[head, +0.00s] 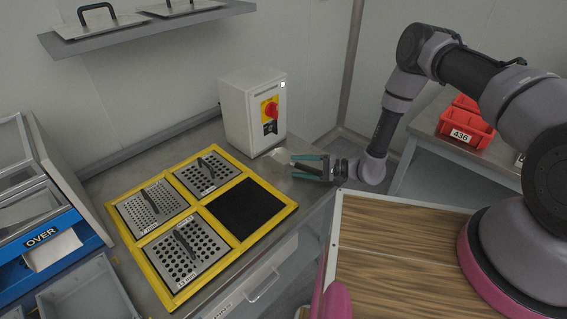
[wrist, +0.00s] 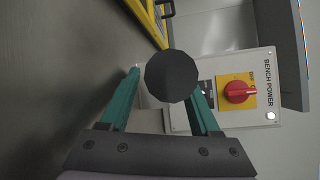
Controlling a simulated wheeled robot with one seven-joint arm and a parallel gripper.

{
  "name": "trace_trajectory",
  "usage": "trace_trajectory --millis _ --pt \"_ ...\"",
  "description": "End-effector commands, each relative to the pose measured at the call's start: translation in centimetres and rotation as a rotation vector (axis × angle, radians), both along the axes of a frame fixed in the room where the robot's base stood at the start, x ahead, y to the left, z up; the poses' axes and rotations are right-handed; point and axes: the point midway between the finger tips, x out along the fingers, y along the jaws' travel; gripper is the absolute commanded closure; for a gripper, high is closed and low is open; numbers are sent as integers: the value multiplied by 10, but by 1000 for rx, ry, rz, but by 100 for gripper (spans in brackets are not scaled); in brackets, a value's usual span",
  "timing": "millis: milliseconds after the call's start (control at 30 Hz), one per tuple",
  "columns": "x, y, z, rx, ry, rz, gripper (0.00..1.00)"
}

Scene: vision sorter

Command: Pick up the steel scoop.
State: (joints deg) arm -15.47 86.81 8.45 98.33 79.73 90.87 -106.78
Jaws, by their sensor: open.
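The steel scoop shows in the head view as a small pale shape (head: 281,155) on the grey bench, just left of my gripper (head: 297,167). In the wrist view a dark round end, which looks like the scoop's handle (wrist: 172,76), faces the camera. It lies between the teal fingers and covers part of the right fingertip. My gripper is open. Contact between the fingers and the handle cannot be made out. Most of the scoop is hidden behind the handle end in the wrist view.
The white bench power box (head: 250,115) with a red knob stands right behind the scoop. A yellow frame (head: 172,299) with several perforated sieve plates and a black pad fills the bench to the left. Red bins (head: 466,125) stand at the right. A shelf (head: 150,27) hangs above.

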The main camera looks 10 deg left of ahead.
Motion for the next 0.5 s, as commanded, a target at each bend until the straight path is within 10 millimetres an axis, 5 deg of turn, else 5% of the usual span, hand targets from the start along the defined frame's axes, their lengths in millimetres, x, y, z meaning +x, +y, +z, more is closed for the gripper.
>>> trace_trajectory --millis 267,433,500 --pt "0 4 -1 0 1 -1 37" --pt "0 4 -1 0 1 -1 98" --pt "0 4 -1 0 1 -1 100"
